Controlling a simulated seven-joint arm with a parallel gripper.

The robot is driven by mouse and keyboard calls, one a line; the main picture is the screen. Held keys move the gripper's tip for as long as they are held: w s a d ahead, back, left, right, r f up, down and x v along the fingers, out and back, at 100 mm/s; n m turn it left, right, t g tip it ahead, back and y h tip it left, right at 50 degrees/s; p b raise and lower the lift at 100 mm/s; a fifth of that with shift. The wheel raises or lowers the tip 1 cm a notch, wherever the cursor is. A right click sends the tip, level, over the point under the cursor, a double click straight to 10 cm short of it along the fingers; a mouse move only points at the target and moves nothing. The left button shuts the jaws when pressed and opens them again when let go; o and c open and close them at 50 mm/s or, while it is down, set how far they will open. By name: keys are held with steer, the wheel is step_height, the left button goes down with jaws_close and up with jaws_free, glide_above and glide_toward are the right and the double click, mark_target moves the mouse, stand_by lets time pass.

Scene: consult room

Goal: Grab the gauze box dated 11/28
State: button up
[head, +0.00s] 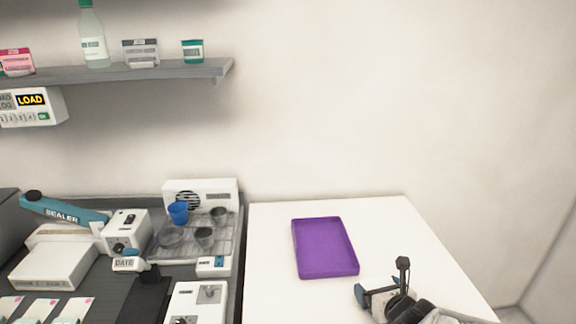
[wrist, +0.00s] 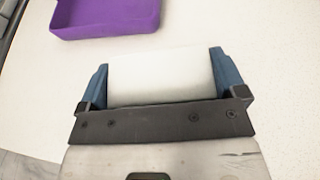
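My gripper (head: 381,288) is low over the right part of the white table in the head view. In the wrist view, the blue fingers of my gripper (wrist: 160,60) stand on both sides of a plain white box (wrist: 160,80) that fills the gap between them. In the head view, only a small pale part of this box (head: 378,302) shows between the fingers. No label or date on it can be read, so I cannot tell whether it is the 11/28 gauze box.
A purple tray (head: 324,247) lies on the white table (head: 275,285), left of my gripper; it also shows in the wrist view (wrist: 105,15). Further left is a counter with a sealer (head: 65,210) and cups. A wall shelf (head: 150,73) holds a bottle and small boxes.

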mark_target(379, 285)
steer(key=shift+r, duration=0.2)
steer(key=shift+c, duration=0.3)
steer(key=shift+r, duration=1.65)
steer(key=s+a+r, duration=0.1)
steer(key=s+a, duration=0.1)
steer(key=s, duration=1.1)
steer(key=shift+s+a, duration=0.15)
steer(key=shift+s, duration=0.1)
steer(key=shift+s+r, duration=0.1)
steer(key=shift+s, duration=0.25)
steer(key=shift+s+a, duration=0.15)
steer(key=shift+s, duration=0.55)
steer(key=shift+s, duration=0.1)
